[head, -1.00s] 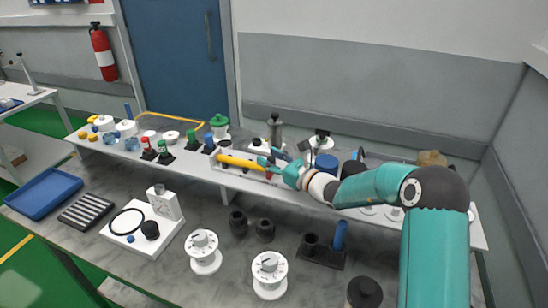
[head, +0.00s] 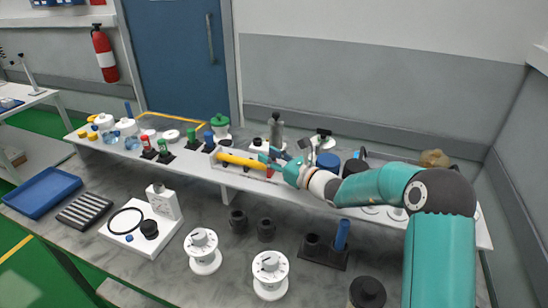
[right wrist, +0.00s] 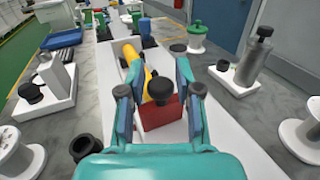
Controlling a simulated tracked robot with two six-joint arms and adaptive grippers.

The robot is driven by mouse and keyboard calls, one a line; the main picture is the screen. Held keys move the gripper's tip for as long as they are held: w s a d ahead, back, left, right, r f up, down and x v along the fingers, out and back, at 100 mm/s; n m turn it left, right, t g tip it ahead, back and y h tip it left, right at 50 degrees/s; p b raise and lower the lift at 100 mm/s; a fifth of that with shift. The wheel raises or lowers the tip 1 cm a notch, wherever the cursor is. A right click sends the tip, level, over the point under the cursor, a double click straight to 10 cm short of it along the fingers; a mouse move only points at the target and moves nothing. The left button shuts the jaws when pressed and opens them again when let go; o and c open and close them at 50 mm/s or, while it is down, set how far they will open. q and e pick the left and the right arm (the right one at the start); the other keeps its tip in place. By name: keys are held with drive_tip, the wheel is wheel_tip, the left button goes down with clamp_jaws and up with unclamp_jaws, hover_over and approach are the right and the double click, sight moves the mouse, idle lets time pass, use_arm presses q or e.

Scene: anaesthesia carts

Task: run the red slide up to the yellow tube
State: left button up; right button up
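The red slide (right wrist: 162,114), a red block with a black knob (right wrist: 160,90) on top, sits in a long white holder (right wrist: 174,135) on the bench. The yellow tube (head: 237,159) lies in the same holder, left of the slide in the head view; the right wrist view shows it (right wrist: 132,62) just beyond the slide. My right gripper (right wrist: 158,78) is open, its fingers on either side of the slide and knob. In the head view the gripper (head: 273,160) mostly hides the slide, leaving a sliver of red (head: 270,173). My left gripper is not in view.
A green-capped jar (head: 220,125) and a grey bottle (head: 276,130) stand behind the holder. Small red, green and blue-topped pieces stand to its left. White dials (head: 204,250) and black cups (head: 238,220) stand on the lower counter in front.

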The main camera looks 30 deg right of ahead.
drive_tip(key=shift+o, duration=0.6)
drive_tip(key=shift+s, duration=0.1)
drive_tip(key=v, duration=1.1)
drive_tip(key=shift+s+d+f, duration=0.1)
drive_tip(key=shift+s+d, duration=0.1)
drive_tip(key=shift+s, duration=0.15)
